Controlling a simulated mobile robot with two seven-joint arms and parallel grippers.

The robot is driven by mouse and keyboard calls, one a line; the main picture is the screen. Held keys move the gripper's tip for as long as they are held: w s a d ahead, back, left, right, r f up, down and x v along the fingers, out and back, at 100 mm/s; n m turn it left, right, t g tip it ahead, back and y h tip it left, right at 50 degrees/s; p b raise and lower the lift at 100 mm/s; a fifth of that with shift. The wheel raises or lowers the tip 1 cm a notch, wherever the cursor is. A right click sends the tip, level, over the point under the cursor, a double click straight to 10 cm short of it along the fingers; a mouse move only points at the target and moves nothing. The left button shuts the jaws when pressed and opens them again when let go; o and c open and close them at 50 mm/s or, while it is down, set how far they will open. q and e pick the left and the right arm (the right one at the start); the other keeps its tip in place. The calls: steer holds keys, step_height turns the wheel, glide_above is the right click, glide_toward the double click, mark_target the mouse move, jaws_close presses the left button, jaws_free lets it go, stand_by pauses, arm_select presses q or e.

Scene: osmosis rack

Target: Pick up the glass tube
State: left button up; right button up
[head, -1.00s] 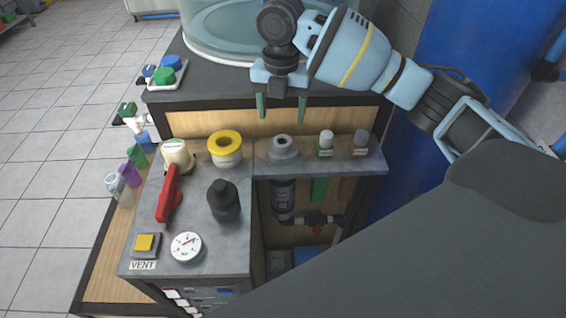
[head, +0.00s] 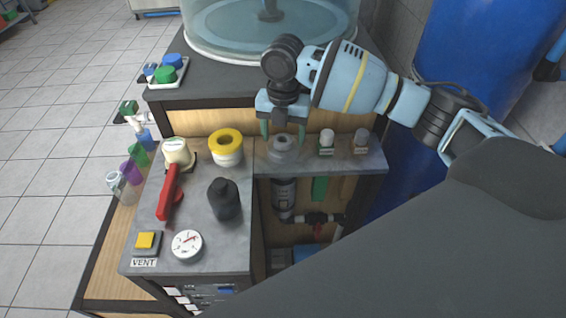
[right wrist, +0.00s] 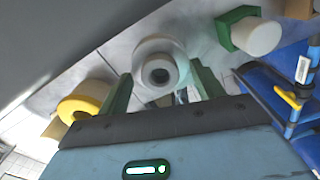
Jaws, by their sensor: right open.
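My right gripper (head: 283,135) is open, with its two green fingers pointing down above a grey round fitting (head: 284,153) on the back shelf. In the right wrist view the fingers (right wrist: 163,88) lie to either side of that pale fitting (right wrist: 177,51), which has a dark hole in its middle. A small clear, shiny patch shows just below the hole between the fingers. I cannot tell whether it is the glass tube. No glass tube shows clearly in the head view. My left gripper is not in view.
A yellow-ringed white pot (head: 226,150) stands left of the fitting; a white-capped piece with a green base (head: 326,141) stands to its right. A glass tank (head: 215,35) stands behind.

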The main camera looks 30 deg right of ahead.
steer(key=c, duration=0.9)
steer(key=shift+o, duration=0.2)
steer(key=shift+r, duration=0.1)
